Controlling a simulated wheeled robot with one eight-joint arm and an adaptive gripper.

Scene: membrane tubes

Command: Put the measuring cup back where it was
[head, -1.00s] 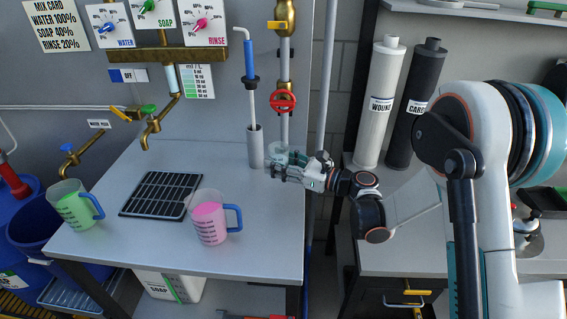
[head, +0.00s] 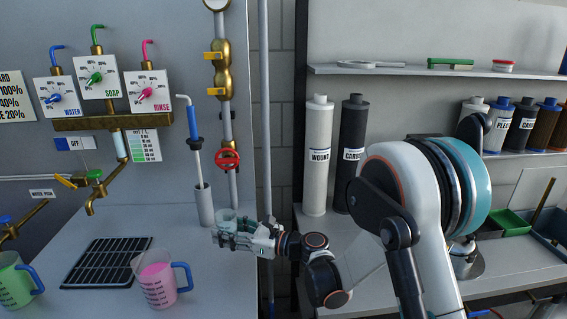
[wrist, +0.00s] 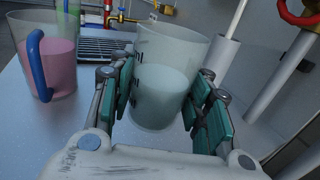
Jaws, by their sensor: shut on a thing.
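My gripper (head: 238,236) is shut on a small translucent measuring cup (head: 226,219) over the right part of the grey bench (head: 205,285). In the wrist view the cup (wrist: 165,75) stands nearly upright, slightly tilted, between the teal finger pads (wrist: 165,110). It holds a pale liquid and has dark marks on its side. I cannot tell whether its base touches the bench. A pitcher with pink liquid (head: 154,284) and blue handle stands left of my gripper. A pitcher with green liquid (head: 12,285) is at the far left, partly cut off.
A black drain grid (head: 105,262) lies behind the pink pitcher. A grey holder (head: 203,206) with a blue-topped rod stands just behind the cup. A red valve wheel (head: 227,159) is on the pipe above. White (head: 317,155) and dark (head: 352,155) filter cartridges stand on the right counter.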

